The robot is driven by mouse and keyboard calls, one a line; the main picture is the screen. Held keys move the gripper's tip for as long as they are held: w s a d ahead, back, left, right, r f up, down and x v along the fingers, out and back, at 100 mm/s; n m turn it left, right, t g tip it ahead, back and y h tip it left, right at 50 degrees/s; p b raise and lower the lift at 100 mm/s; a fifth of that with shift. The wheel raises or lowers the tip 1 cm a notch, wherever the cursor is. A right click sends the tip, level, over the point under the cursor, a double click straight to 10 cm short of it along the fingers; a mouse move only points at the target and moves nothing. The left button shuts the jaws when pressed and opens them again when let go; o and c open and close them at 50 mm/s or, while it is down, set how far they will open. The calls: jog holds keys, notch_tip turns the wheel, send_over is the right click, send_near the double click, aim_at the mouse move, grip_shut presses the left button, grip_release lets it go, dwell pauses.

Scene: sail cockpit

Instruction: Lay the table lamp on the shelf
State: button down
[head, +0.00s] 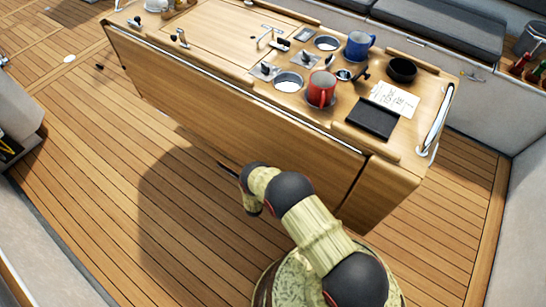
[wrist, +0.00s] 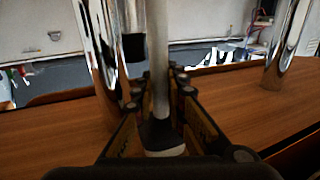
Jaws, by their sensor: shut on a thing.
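My gripper (wrist: 160,82) is shut on a pale upright stem in the wrist view, which appears to be the table lamp (wrist: 159,50). The stem runs up out of the picture, and a dark collar and pale end (wrist: 163,140) show low between the fingers. The lamp's full shape is not visible. A brown wooden surface (wrist: 225,98) spreads behind the fingers; I cannot tell whether it is the shelf. In the head view my arm bends low before the table, and the lamp cannot be made out.
Chrome posts stand left (wrist: 103,60) and right (wrist: 287,45) of the gripper. In the head view the wooden cockpit table (head: 205,85) carries a red mug (head: 321,88), a blue mug (head: 359,46), a black bowl (head: 402,69) and a dark tablet (head: 374,118). Open deck (head: 90,190) lies left.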

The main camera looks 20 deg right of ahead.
jog(key=w+d, duration=0.1)
jog(key=w+d+f+b, duration=0.1)
jog(key=w, duration=0.1)
jog(key=shift+f, duration=0.15)
jog(key=shift+s+f, duration=0.1)
jog(key=c, duration=2.2)
grip_release()
jog(key=shift+f, duration=0.1)
jog(key=shift+c, duration=0.2)
jog(key=o, duration=0.4)
